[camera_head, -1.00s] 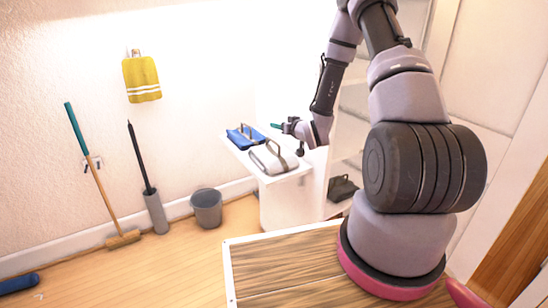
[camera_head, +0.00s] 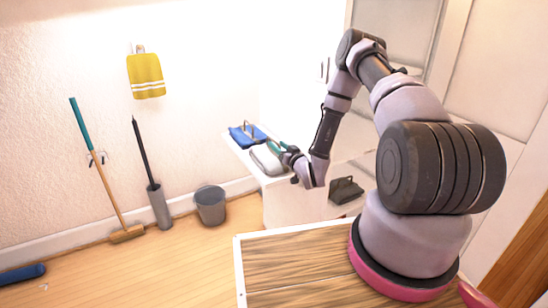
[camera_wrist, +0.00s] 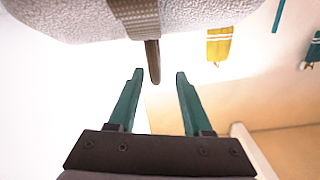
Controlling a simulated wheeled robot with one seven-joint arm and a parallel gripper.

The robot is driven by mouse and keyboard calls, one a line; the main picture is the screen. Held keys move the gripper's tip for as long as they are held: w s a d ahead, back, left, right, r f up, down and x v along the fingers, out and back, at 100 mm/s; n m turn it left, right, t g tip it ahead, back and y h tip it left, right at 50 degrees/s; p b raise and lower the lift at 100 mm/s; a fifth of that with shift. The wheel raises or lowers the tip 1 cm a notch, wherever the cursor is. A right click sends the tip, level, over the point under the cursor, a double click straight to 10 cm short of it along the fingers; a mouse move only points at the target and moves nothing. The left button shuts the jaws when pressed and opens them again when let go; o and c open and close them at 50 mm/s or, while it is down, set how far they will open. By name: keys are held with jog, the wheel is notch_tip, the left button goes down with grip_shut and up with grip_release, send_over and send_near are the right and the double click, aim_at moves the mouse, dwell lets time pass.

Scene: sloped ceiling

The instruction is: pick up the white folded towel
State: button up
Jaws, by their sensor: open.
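The white folded towel (camera_head: 264,158) lies on the white cabinet top, with a grey-brown strap around it. In the wrist view the towel (camera_wrist: 200,22) fills the top edge, close up. Its strap (camera_wrist: 137,12) ends in a dark strip pointing down toward the space between my fingertips. My gripper (camera_head: 282,147) is at the towel's right side in the head view and hides part of it. In the wrist view my gripper (camera_wrist: 153,74) shows two teal fingers apart with nothing held. I cannot tell whether they touch the towel.
A blue folded towel (camera_head: 245,135) lies behind the white one. A dark bag-like object (camera_head: 345,190) is low at the right. A grey bucket (camera_head: 210,205) stands on the floor. A yellow towel (camera_head: 146,77) hangs on the wall.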

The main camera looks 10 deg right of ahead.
aim_at(273, 141)
jog(key=x, duration=0.5)
jog(key=shift+w+d+f, duration=0.1)
jog(key=shift+w+d, duration=0.05)
jog(key=shift+c, duration=0.3)
grip_shut()
dwell(1.0)
